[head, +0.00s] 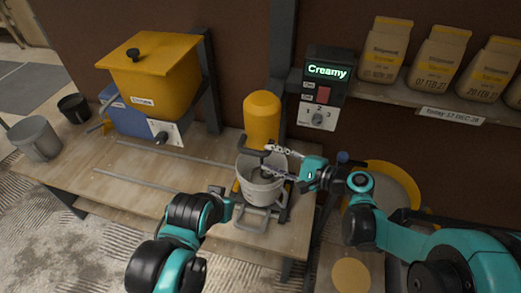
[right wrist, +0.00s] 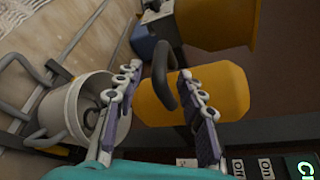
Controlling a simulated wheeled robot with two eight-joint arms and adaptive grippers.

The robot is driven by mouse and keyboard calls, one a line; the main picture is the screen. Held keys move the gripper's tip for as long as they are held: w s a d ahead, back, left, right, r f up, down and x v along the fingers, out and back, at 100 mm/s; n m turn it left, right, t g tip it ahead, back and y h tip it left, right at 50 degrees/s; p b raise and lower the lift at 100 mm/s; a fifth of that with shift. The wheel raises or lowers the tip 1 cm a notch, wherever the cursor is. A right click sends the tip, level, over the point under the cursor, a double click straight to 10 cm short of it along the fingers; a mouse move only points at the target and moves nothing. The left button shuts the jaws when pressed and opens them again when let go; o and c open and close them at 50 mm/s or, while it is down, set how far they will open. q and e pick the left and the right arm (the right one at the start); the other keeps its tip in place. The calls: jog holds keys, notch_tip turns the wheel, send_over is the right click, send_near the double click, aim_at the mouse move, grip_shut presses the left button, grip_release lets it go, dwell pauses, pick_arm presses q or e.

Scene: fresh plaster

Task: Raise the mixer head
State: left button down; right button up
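The mixer head is a yellow rounded cylinder (head: 262,117) with a dark looped handle (head: 255,148), above a pale grey bucket (head: 260,187) on a stand. In the right wrist view, the yellow head (right wrist: 215,92) and its handle (right wrist: 164,75) lie ahead of my right gripper (right wrist: 158,88). The handle appears between the two spread fingers; I cannot tell whether they touch it. In the head view my right gripper (head: 268,160) is open over the bucket. My left gripper (head: 226,207) is left of the stand's front; its fingers are not clear.
A control box (head: 323,90) reads "Creamy" and has a red switch and a dial. A yellow hopper (head: 155,80) stands at the left, with a grey bucket (head: 36,138) beyond. Bags (head: 385,50) line the right shelf (head: 420,97). Rails (head: 150,182) cross the bench.

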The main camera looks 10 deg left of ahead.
aim_at(253, 152)
jog(key=b+x, duration=0.1)
jog(key=x, duration=0.5)
jog(key=shift+a+f+b, duration=0.15)
jog(key=shift+a+b, duration=0.05)
jog(key=shift+b, duration=0.2)
jog(key=shift+w+a, duration=0.2)
jog(key=shift+a, duration=0.15)
grip_shut()
